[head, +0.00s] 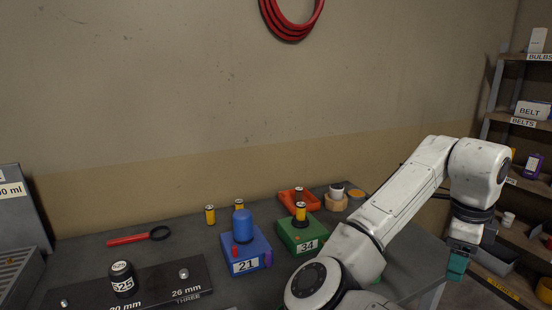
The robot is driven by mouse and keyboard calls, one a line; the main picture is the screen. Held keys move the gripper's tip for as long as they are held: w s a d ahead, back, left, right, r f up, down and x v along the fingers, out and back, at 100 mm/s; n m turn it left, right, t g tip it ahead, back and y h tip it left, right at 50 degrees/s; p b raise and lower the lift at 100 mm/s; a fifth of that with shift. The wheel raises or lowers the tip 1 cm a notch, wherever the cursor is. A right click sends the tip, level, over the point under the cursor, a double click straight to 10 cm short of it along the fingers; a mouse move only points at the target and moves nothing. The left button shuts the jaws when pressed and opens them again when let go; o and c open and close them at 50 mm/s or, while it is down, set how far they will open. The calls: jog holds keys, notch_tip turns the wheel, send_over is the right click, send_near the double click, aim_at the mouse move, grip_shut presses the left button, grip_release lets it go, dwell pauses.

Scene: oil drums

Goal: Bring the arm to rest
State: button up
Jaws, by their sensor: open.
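My white arm reaches up from the bottom middle, bends at the upper right and hangs down at its end. My gripper (458,264), with teal fingertips, points down beside the right end of the grey bench (400,262). It is open, and I see nothing between its fingers. The fingers look small and partly merged from this side. My arm hides part of the bench's right side.
A blue block (246,264) marked 21 carries a blue cylinder (242,226). A green block (303,243) marked 34 carries a yellow-black cylinder (300,212). A shelf rack (518,123) stands right.

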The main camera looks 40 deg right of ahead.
jog(key=w+a+f+n+t+h, duration=0.1)
jog(key=w+a+f+n+h, duration=0.1)
jog(key=a+f+n, duration=0.55)
jog(key=w+a+f+n+t+h, duration=0.1)
jog(key=w+a+f+n+h, duration=0.1)
jog(key=f+n, duration=0.95)
jog(key=s+a+f+n+y, duration=0.1)
jog(key=s+a+f+n, duration=0.2)
jog(key=a, duration=0.3)
jog(key=s+a+f+n+y, duration=0.2)
jog(key=s+a+f+n, duration=0.1)
jog(key=a+n, duration=0.3)
jog(key=s+a+f+n+y, duration=0.2)
jog(key=s+a+f+n, duration=0.2)
jog(key=a, duration=0.4)
jog(key=shift+a+f+n+g, duration=0.15)
jog(key=shift+f+n+g, duration=0.15)
jog(key=shift+f+n, duration=0.35)
